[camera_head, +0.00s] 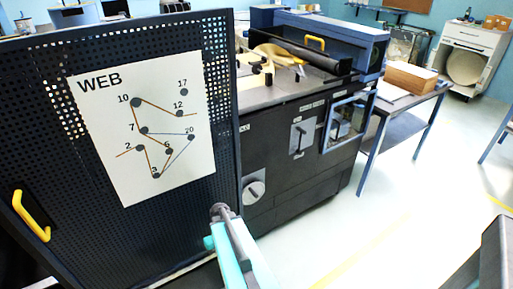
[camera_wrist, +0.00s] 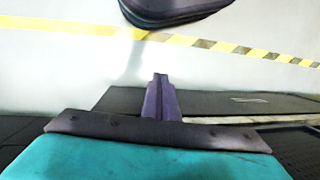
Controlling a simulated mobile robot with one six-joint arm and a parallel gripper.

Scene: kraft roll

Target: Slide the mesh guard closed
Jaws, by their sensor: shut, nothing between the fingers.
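The mesh guard (camera_head: 60,165) is a dark perforated panel that fills the left of the head view. It carries a white WEB diagram sheet (camera_head: 150,140) and a yellow handle (camera_head: 32,218) near its lower left edge. My gripper (camera_head: 220,211) is in front of the guard's lower right edge, well to the right of the handle. I cannot tell whether it touches the panel. In the wrist view the fingers (camera_wrist: 160,82) are together and empty, above a dark ledge and pale floor. The handle does not show in the wrist view.
Right of the guard, the dark machine (camera_head: 300,150) has its top and front exposed, with a round knob (camera_head: 254,192) and a switch plate (camera_head: 302,137). A blue-legged table (camera_head: 408,98) with a cardboard box (camera_head: 411,77) stands farther right. Pale floor (camera_head: 400,200) is clear there.

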